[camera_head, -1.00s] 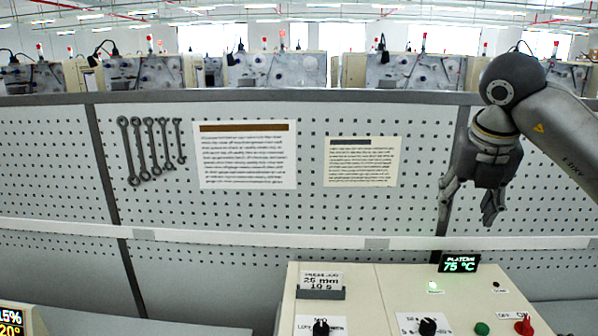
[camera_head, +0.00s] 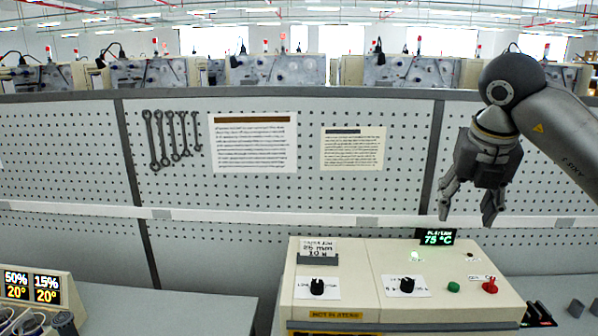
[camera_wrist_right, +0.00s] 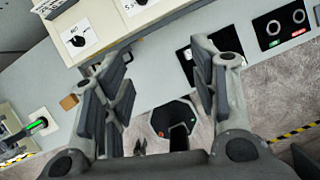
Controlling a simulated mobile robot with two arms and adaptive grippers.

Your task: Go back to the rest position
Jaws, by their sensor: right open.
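My right gripper (camera_head: 468,203) hangs fingers down at the right of the head view, in front of the pegboard and beyond the control panel. Its two fingers are apart, with nothing between them. In the right wrist view the same gripper (camera_wrist_right: 160,90) shows its fingers spread wide, with floor and a grey worktop behind them. My left gripper is in neither view.
A cream control box (camera_head: 350,265) with knobs and a green "75 °C" display (camera_head: 436,237) stands at the front centre. A display unit (camera_head: 62,292) is at the left. The pegboard (camera_head: 75,150) holds several wrenches (camera_head: 158,140) and two sheets.

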